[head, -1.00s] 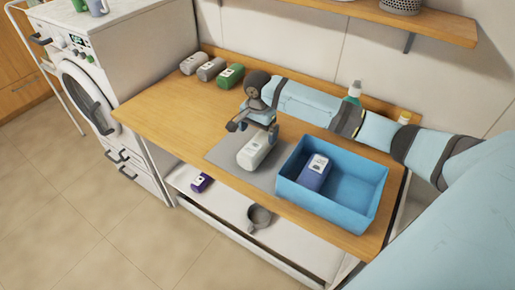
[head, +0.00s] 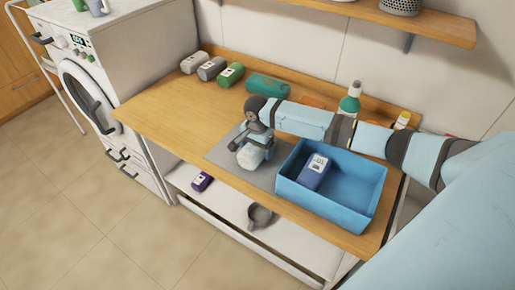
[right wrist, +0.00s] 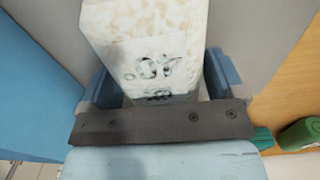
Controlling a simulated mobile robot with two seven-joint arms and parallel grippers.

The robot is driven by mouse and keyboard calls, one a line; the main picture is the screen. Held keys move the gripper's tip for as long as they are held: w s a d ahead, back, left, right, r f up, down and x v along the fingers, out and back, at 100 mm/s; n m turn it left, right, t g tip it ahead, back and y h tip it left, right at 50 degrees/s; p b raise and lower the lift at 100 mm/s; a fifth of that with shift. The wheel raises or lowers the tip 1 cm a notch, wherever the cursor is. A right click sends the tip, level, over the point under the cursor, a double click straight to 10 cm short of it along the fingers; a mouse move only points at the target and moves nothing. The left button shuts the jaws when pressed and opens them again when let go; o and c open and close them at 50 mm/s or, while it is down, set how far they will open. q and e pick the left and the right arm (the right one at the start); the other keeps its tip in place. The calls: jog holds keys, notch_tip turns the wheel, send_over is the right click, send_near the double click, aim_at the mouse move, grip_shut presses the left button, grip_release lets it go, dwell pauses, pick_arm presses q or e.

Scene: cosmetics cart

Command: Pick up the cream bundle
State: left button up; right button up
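The cream bundle (head: 250,157) is on or just over the grey mat (head: 220,153), left of the blue crate. My right gripper (head: 254,143) is down at it, with a finger on either side. In the right wrist view the pale bundle (right wrist: 150,50), with dark print on its face, fills most of the space between the fingers (right wrist: 160,80). I cannot tell whether both fingers press on it, nor whether it is clear of the mat. My left gripper is not in view.
The blue crate (head: 345,205) holds a dark blue bundle (head: 314,172). Green (head: 231,75), grey (head: 211,69) and pale (head: 194,63) rolls line the back left, beside a teal one (head: 268,84). A bottle (head: 349,105) stands behind my right arm. The table's left part is clear.

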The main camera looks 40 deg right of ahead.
jog(key=c, duration=0.8)
jog(key=shift+r, duration=0.2)
notch_tip(320, 180, up, 20)
jog(key=b, duration=0.1)
jog(key=shift+f, duration=0.15)
